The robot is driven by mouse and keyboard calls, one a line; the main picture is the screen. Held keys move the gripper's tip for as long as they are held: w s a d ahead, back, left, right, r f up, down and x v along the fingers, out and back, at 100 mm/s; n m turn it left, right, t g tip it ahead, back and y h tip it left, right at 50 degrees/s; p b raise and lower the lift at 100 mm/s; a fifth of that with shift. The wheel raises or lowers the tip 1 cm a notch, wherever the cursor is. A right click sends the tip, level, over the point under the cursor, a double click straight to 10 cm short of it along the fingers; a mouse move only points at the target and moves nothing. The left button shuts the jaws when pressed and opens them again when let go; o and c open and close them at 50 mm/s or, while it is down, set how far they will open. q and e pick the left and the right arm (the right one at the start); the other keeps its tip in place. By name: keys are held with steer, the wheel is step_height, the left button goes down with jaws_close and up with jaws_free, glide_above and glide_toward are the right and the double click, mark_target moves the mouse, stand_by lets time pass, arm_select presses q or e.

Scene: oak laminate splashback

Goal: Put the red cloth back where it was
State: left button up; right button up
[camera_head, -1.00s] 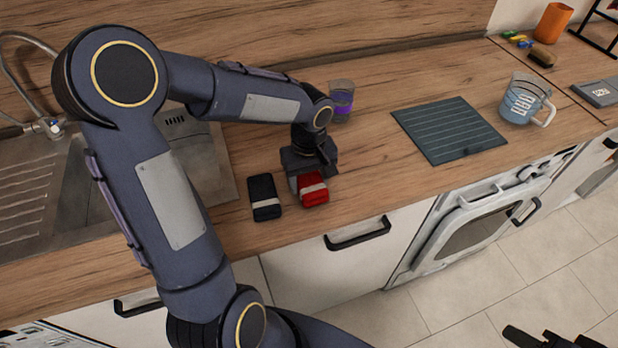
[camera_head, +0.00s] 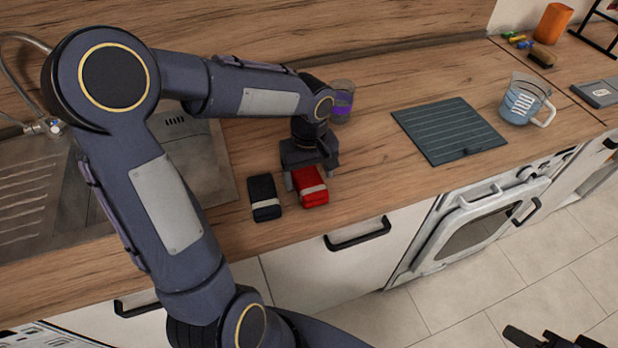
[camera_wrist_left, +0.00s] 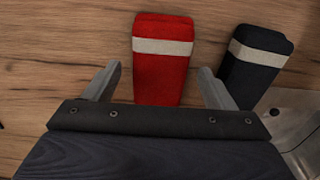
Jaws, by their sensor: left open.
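The red cloth (camera_head: 311,187), folded with a pale band, lies on the wooden counter near its front edge. It also shows in the left wrist view (camera_wrist_left: 161,62). My left gripper (camera_head: 307,178) is at the cloth's back end, low over the counter. In the wrist view its two fingers (camera_wrist_left: 158,85) are spread wide, one on each side of the cloth's near end, with gaps between. My right gripper (camera_head: 545,338) shows only as a dark part at the bottom right edge, and its jaws cannot be made out.
A black folded cloth (camera_head: 265,198) with a pale band lies just left of the red one. The sink (camera_head: 210,165) is to the left; a dark ridged mat (camera_head: 449,130) and measuring jug (camera_head: 522,101) are right.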

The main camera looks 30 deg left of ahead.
mark_target(309, 179)
arm_select(q)
step_height(309, 179, up, 10)
steer(key=f, duration=0.1)
steer(key=s+d+m+t+h, duration=0.2)
steer(key=s+m, duration=0.2)
steer(key=s, duration=0.4)
steer(key=s+d+f+m+t+h, duration=0.1)
steer(key=s+d+m+t, duration=0.1)
steer(key=s, duration=0.7)
steer(key=shift+f+m+t+h, duration=0.2)
steer(key=shift+m+t+h, duration=0.2)
steer(key=shift+m+t, duration=0.6)
